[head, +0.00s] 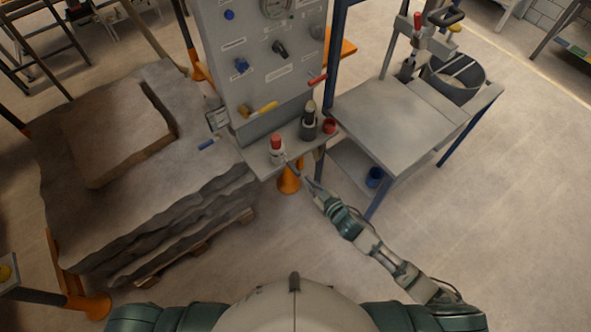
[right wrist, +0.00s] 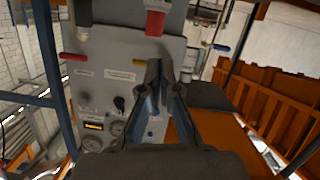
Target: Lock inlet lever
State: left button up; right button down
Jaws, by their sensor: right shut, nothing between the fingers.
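A grey upright panel (head: 255,85) carries a red lever (head: 318,79), a yellow-handled lever (head: 262,109), blue and black knobs and a round gauge. Its labels are too small to read, so I cannot tell which lever is the inlet lever. The panel also shows, upside down, in the right wrist view (right wrist: 105,85), with the red lever (right wrist: 72,57) at left. My right gripper (head: 303,168) is below the panel, close to its shelf edge and apart from both levers. Its fingers are together and empty in the right wrist view (right wrist: 158,65). My left gripper is out of view.
A metal table (head: 385,120) stands right. The floor in front is clear.

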jog(key=shift+w+d, duration=0.1)
send_over(296, 172)
jog(key=a, duration=0.1)
notch_tip(296, 172, down, 2)
notch_tip(296, 172, down, 3)
jog(key=shift+d+f, duration=0.4)
jog(key=shift+f, duration=0.3)
